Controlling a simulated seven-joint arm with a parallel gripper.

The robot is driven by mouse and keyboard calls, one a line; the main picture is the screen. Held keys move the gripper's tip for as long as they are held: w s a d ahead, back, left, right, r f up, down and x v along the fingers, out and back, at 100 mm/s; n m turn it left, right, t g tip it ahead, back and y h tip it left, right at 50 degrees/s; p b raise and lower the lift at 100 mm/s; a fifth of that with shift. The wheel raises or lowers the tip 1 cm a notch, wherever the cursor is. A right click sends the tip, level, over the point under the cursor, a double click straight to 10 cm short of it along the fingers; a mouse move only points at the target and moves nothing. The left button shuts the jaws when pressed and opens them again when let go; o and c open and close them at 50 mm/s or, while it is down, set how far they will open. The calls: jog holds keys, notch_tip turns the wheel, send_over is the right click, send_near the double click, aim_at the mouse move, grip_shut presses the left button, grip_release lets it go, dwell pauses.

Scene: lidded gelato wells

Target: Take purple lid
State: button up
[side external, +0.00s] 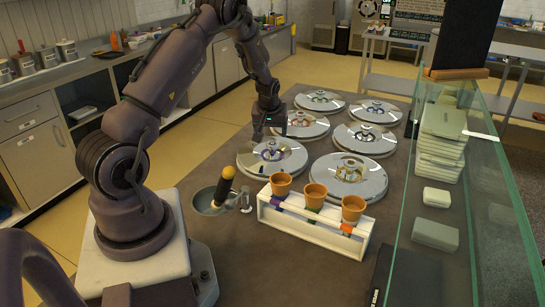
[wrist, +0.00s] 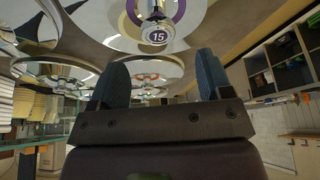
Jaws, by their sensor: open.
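The purple lid (wrist: 178,22) is a shiny round disc with a purple ring and a knob marked 15 in the wrist view. It appears to be the front-left lid (side external: 254,162) in the side external view, lying on its well. My gripper (side external: 270,135) hangs just above that lid. In the wrist view my gripper (wrist: 160,75) has its two blue-grey fingers apart, with nothing between them. The knob (wrist: 156,35) shows beyond the fingertips, apart from them. Part of the purple ring is cut off by the top edge.
Several similar lids (side external: 362,138) lie in two rows on the grey counter. A white rack (side external: 310,232) with three terracotta cups stands in front. A small basin (side external: 207,201) with a black-and-yellow handled tool is near my base. A glass case (side external: 480,190) bounds the right side.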

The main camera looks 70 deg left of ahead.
aim_at(273, 143)
jog(key=shift+d+x, duration=0.2)
jog(key=shift+x, duration=2.45)
grip_shut()
